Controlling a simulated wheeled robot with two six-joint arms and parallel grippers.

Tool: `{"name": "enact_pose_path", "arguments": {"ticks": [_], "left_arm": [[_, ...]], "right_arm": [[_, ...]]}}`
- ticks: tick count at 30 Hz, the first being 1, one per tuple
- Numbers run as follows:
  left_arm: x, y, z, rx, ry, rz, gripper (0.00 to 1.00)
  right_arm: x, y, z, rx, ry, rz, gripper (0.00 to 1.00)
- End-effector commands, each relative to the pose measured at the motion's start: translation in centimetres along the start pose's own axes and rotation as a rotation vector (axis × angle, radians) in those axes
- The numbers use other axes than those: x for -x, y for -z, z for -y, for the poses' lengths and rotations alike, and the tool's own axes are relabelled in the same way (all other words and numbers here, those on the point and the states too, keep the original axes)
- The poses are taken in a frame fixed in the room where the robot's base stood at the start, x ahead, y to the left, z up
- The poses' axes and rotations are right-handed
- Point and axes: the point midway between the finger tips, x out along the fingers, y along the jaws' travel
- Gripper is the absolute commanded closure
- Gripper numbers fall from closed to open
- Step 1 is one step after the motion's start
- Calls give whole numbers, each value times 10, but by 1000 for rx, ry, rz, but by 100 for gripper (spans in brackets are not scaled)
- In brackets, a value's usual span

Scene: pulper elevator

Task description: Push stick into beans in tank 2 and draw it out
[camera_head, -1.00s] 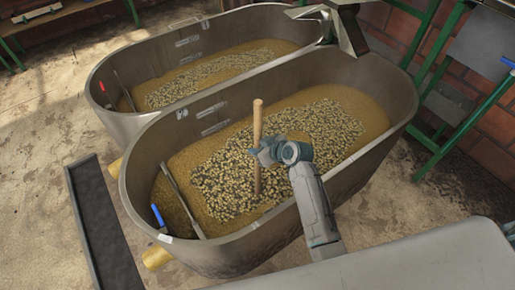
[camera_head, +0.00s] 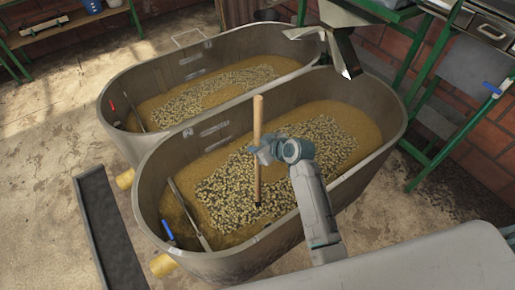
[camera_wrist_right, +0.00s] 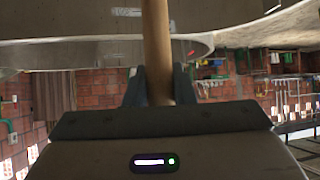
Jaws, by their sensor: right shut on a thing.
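My right gripper (camera_head: 262,152) is shut on a wooden stick (camera_head: 257,122) around its middle. The stick stands nearly upright over the near tank (camera_head: 365,180). Its dark lower tip shows against the beans (camera_head: 225,190); I cannot tell whether it touches them or hangs just above. The beans float as a pale patch in brown liquid. The stick also shows between the fingers in the right wrist view (camera_wrist_right: 157,50). A second, similar tank (camera_head: 118,95) stands behind; no tank number is readable. My left gripper is not in view.
A blue-handled gate (camera_head: 168,230) is at the near tank's left end, and a red-handled one (camera_head: 112,106) at the far tank's. A metal chute (camera_head: 340,45) overhangs the back. A dark floor channel (camera_head: 105,235) runs at left. Green-framed equipment (camera_head: 430,150) stands right.

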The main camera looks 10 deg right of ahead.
Motion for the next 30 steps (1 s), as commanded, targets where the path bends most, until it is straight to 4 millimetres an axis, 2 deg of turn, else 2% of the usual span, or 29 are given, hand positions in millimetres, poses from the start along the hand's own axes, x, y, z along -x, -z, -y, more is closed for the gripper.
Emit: {"name": "enact_pose_path", "arguments": {"ticks": [2,30], "left_arm": [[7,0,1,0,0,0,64],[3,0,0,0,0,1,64]], "right_arm": [[9,12,0,1,-1,-3,100],[87,115,0,2,-1,-4,100]]}}
